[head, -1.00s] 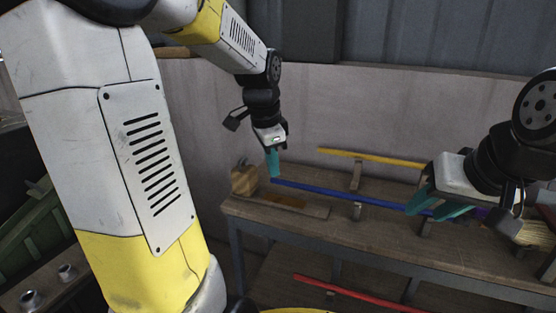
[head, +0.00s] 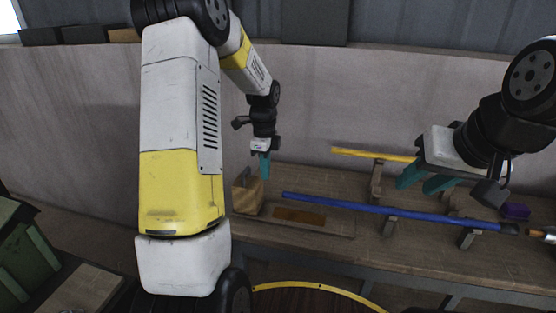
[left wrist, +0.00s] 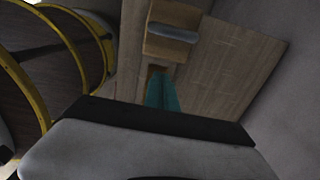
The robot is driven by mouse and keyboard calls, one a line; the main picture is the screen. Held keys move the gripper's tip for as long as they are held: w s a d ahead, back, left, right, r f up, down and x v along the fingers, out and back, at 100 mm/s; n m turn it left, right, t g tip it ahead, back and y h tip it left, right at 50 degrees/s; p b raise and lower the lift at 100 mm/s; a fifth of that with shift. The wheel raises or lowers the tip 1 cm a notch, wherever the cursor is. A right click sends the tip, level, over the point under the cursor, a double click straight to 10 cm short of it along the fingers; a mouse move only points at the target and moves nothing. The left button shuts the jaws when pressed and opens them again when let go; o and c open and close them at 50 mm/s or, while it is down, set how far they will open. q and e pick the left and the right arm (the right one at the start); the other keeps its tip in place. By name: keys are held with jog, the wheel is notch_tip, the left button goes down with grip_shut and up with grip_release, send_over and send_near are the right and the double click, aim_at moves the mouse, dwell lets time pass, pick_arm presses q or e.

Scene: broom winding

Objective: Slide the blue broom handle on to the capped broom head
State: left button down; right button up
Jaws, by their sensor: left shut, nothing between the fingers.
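The blue broom handle (head: 345,206) lies across wooden supports on the bench in the head view, its dark tip at the right. At the right edge, just beyond that tip, is a partly cut-off piece with a copper and metal end (head: 541,234); I cannot tell whether it is the capped broom head or whether they touch. My left gripper (head: 263,166) is shut and empty, above a wooden block (head: 247,197) left of the handle. Its teal fingers (left wrist: 161,92) also show in the left wrist view. My right gripper (head: 425,180) is open and empty, above the handle's right half.
A yellow stick (head: 368,154) lies behind the blue handle. A purple block (head: 516,212) is at the bench's right. A brown patch (head: 300,216) is on the bench near the wooden block. A yellow-rimmed round thing (head: 318,288) stands in front. A green crate (head: 22,250) is at left.

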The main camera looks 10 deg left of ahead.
aim_at(297, 194)
pick_arm(q)
jog(key=d+f, duration=0.4)
jog(key=f, duration=0.2)
jog(key=shift+f, duration=0.15)
jog(key=shift+s+d, duration=0.1)
jog(key=d, duration=0.6)
jog(key=shift+s, duration=0.1)
